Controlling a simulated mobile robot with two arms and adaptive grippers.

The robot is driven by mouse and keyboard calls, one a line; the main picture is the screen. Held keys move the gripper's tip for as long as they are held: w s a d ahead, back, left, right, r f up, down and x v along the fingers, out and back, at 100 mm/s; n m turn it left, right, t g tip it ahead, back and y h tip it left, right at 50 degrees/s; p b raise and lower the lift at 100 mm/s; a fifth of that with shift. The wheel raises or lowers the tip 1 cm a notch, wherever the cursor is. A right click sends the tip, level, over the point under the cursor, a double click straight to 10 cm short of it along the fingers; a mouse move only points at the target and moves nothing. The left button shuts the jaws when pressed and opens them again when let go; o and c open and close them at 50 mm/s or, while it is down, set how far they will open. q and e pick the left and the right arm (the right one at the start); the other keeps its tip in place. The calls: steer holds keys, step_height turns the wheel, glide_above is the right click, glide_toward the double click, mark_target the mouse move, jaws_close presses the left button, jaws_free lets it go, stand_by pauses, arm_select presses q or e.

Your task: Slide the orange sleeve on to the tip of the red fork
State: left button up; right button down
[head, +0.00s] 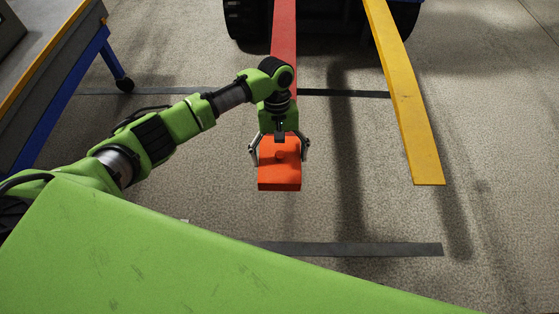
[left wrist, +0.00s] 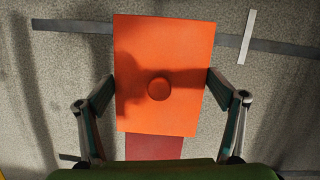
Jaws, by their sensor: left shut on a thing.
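The orange sleeve (head: 279,177) is a flat block with a round knob on its top face. In the left wrist view the sleeve (left wrist: 150,45) fills the upper middle. My left gripper (head: 279,152) is shut on it, one finger on each side; the fingers also show in the left wrist view (left wrist: 161,80). The red fork (head: 284,40) runs from the vehicle toward the sleeve, roughly in line with it. In the left wrist view the fork (left wrist: 154,148) meets the sleeve's lower edge. Its tip is hidden, so I cannot tell whether the sleeve is around it. My right gripper is not in view.
A yellow fork (head: 412,115) extends to the right of the red one, with its end bare. A blue-framed table or cart (head: 60,90) on a caster stands at the left. Dark strips (head: 350,249) lie on the floor. The floor ahead of the sleeve is otherwise clear.

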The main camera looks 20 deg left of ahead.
arm_select(q)
steer(key=o, duration=1.1)
steer(key=shift+w, duration=0.15)
steer(key=v, duration=1.2)
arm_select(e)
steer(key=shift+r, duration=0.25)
